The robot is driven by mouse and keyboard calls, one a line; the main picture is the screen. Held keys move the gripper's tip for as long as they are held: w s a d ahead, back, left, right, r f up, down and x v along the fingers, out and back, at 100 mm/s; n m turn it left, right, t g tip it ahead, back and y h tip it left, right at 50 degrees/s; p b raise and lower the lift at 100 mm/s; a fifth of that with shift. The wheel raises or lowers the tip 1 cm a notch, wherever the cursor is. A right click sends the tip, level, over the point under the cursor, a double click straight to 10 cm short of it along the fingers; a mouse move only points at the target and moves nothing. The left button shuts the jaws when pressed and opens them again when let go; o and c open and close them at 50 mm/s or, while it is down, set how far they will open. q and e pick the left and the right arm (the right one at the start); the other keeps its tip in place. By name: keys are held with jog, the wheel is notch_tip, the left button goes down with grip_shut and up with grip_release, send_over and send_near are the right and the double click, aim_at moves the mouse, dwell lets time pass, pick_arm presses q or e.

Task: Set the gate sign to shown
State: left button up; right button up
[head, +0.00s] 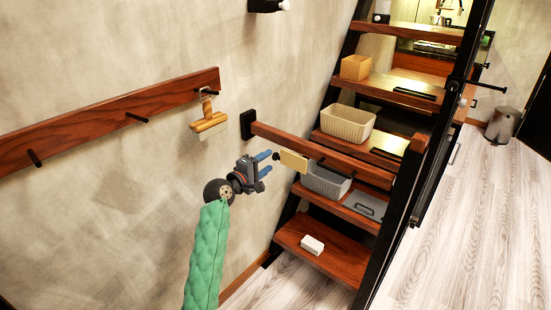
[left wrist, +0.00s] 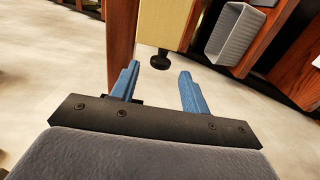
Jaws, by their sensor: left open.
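The gate sign, a small pale yellow plate (head: 293,161), sits on the wooden gate bar (head: 345,160) across the foot of the stairs. It also shows at the top of the left wrist view (left wrist: 163,22). A small black knob (left wrist: 160,60) stands at its near end. My left gripper (head: 266,163) is open, with blue fingers pointing at the knob from the left. In the left wrist view the knob appears just beyond the gap between the fingertips (left wrist: 159,72). No contact is visible. My right gripper is out of view.
Wooden stairs (head: 318,242) with a white box (head: 312,245), a grey basket (head: 325,183) and a cream basket (head: 347,123) rise behind the bar. A peg rail (head: 90,117) with a hanging wooden-handled tool (head: 209,122) is on the left wall.

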aim_at(273, 158)
pick_arm(q)
jog(key=shift+x, duration=2.6)
jog(key=shift+c, duration=0.3)
jog(key=c, duration=0.9)
